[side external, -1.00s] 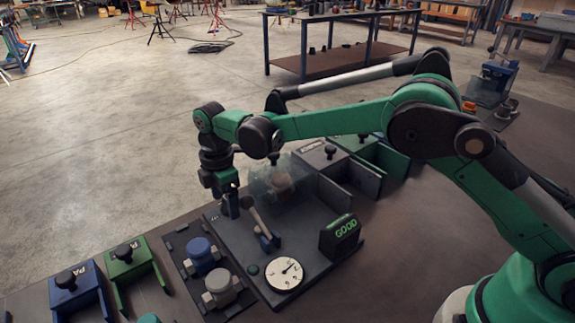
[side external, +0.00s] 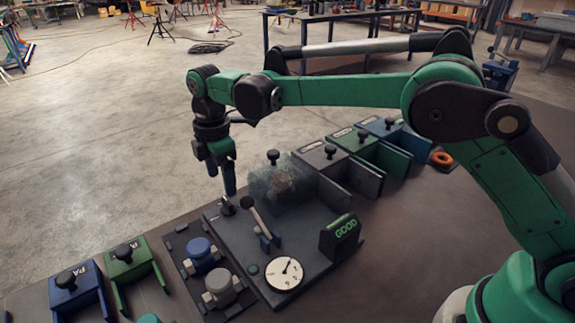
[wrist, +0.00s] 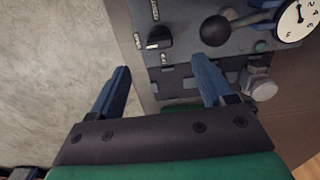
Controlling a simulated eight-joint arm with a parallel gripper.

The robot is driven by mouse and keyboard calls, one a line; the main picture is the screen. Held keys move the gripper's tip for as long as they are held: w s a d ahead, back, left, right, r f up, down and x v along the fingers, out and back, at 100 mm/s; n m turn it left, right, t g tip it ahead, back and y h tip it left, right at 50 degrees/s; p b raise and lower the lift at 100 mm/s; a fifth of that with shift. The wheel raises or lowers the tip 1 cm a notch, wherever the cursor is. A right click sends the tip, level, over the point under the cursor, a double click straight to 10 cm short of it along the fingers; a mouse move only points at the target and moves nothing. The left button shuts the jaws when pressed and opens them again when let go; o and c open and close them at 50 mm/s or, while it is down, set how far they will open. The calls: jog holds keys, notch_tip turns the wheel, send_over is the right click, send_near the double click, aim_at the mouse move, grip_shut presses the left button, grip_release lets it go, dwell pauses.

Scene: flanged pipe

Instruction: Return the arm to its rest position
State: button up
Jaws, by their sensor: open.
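My gripper (side external: 229,179) is raised a little above the dark fixture plate (side external: 225,232), near its back left edge. In the wrist view its two blue fingers (wrist: 165,88) stand wide apart with nothing between them. A lever with a black ball knob (side external: 246,202) leans up from the plate just right of the fingertips; the knob also shows in the wrist view (wrist: 215,31). A small black knob on the plate (wrist: 159,37) lies beyond the fingers. My arm stretches from the base at lower right over the back of the bench.
A white dial gauge (side external: 284,273) and a lit GOOD sign (side external: 341,229) stand on the plate. A clear cover (side external: 277,184) stands right of my gripper. Blue and grey fittings (side external: 203,254) sit in a tray. Blue (side external: 76,288) and green (side external: 130,262) bins stand left; more bins stand right.

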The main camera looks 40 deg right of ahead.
jog(key=s+d+r+m+t, duration=0.5)
jog(key=s+d+r+m, duration=0.4)
jog(key=s+d+m, duration=0.35)
jog(key=s+d+f+m+t, duration=0.2)
jog(key=s+f+m, duration=0.1)
jog(key=s+m, duration=0.2)
jog(key=shift+d+f+m, duration=0.2)
jog(key=shift+f+m, duration=0.1)
jog(key=shift+m, duration=0.05)
jog(key=shift+s, duration=0.1)
